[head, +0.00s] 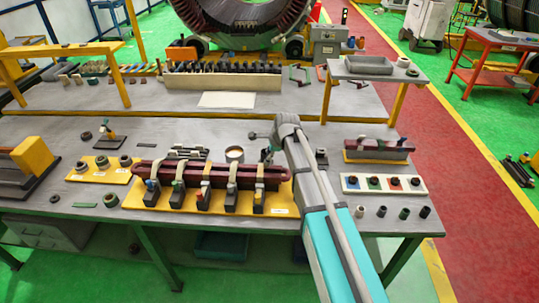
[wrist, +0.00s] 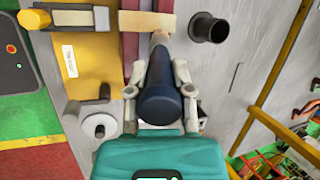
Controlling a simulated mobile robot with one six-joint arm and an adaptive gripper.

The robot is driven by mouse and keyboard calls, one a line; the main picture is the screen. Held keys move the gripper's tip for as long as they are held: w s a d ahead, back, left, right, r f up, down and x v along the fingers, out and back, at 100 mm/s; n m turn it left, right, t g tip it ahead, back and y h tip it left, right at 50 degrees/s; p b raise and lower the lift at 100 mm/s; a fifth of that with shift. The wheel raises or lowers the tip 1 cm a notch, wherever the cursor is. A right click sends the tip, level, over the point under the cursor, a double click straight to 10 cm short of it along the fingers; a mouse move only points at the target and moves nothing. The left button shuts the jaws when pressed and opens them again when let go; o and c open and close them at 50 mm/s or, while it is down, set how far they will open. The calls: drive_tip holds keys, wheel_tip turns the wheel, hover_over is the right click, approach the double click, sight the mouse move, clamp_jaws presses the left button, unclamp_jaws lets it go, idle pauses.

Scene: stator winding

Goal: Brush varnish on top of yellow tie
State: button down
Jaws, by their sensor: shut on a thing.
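My gripper (wrist: 158,92) is shut on the thick dark blue handle of a brush (wrist: 160,85) in the wrist view. Its pale tip reaches the cream tie (wrist: 147,25), which crosses the dark red bar (wrist: 130,50). I cannot tell whether the tip touches it. A clamp with a yellow knob (wrist: 38,20) stands beside this tie. In the head view, the dark red coil (head: 215,170) lies on a yellow base (head: 134,200) with several tied clamps. My arm reaches its right end and hides part of it. A round pot (head: 234,153) stands behind the coil.
A dark open cup (wrist: 208,28) stands near the brush tip in the wrist view. A white round piece (wrist: 98,125) lies left of my gripper. In the head view, a white tray (head: 383,185) with coloured parts lies right of my arm. A raised shelf (head: 375,70) stands behind.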

drive_tip(key=shift+a, duration=0.15)
drive_tip(key=shift+a, duration=1.85)
drive_tip(key=shift+r, duration=0.1)
wheel_tip(320, 180, up, 6)
drive_tip(key=p, duration=0.6)
drive_tip(key=shift+w, duration=0.1)
wheel_tip(320, 180, up, 3)
drive_tip(key=p, duration=0.3)
drive_tip(key=shift+f, duration=0.2)
idle(0.6)
